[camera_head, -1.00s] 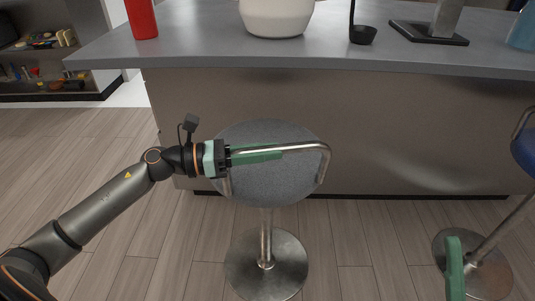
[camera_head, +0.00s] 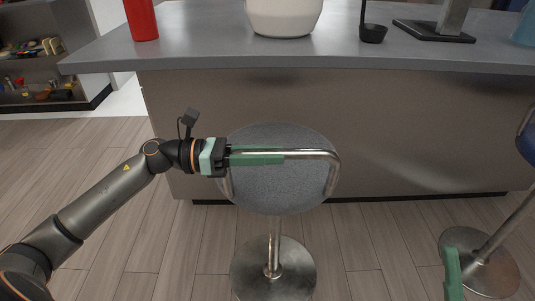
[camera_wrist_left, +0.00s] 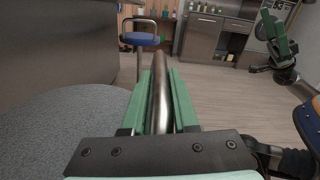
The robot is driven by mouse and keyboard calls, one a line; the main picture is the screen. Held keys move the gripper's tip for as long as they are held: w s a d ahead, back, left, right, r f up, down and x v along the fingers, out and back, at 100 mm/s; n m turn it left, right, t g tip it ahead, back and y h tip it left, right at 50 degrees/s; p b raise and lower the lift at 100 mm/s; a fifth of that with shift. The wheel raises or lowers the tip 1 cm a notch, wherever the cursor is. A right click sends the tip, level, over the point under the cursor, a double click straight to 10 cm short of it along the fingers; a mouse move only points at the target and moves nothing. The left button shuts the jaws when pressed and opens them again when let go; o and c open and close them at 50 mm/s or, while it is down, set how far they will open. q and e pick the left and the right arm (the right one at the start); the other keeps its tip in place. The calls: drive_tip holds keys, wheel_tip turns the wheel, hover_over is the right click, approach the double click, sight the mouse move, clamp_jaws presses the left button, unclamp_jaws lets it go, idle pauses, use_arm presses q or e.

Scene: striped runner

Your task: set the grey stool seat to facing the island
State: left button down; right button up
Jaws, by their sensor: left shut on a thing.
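The grey stool seat (camera_head: 285,190) is a round cushion on a chrome post with a round metal base (camera_head: 273,285), in front of the island (camera_head: 400,130). Its bent chrome back rail (camera_head: 325,155) rises from the side of the seat nearer me, with the island beyond. My left gripper (camera_head: 283,157) is shut on this rail, its green fingers lying along it. In the left wrist view the rail (camera_wrist_left: 160,95) runs between the fingers, with the seat (camera_wrist_left: 60,135) at left. My right gripper (camera_head: 453,275) shows only partly at the lower right, away from the stool.
A blue stool (camera_head: 528,145) stands at the right, its base (camera_head: 480,265) near my right gripper. On the countertop (camera_head: 200,48) are a red bottle (camera_head: 141,20), a white pot (camera_head: 284,18) and a black ladle (camera_head: 372,34). Wooden floor (camera_head: 120,260) is open at left.

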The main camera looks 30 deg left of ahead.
idle(0.3)
use_arm(q)
drive_tip(key=c, duration=0.7)
unclamp_jaws()
drive_tip(key=p+v, duration=0.1)
drive_tip(key=v, duration=1.1)
drive_tip(key=shift+s+a+p, duration=0.15)
drive_tip(key=shift+a+p, duration=0.05)
drive_tip(key=shift+p, duration=0.1)
